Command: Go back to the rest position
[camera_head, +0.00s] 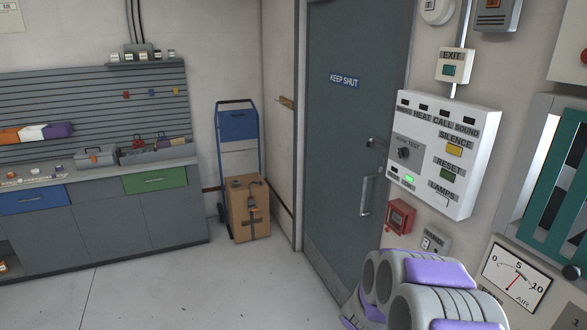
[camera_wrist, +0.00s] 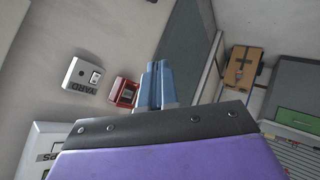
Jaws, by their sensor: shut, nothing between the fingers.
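My gripper (camera_wrist: 158,85) shows in the wrist view as two blue-grey fingers side by side, closed together with nothing between them. It points past a red wall box (camera_wrist: 124,92) and a white switch labelled YARD (camera_wrist: 84,75), apart from both. In the head view my grey and purple arm is folded at the bottom right, and the gripper itself is not seen there.
A white alarm panel (camera_head: 443,152) and an air gauge (camera_head: 516,276) are on the right wall, close to my arm. A grey door (camera_head: 356,130) is shut. A hand truck (camera_head: 238,124) with a cardboard box (camera_head: 247,207) stands beside a workbench (camera_head: 110,222). The floor (camera_head: 200,285) is clear.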

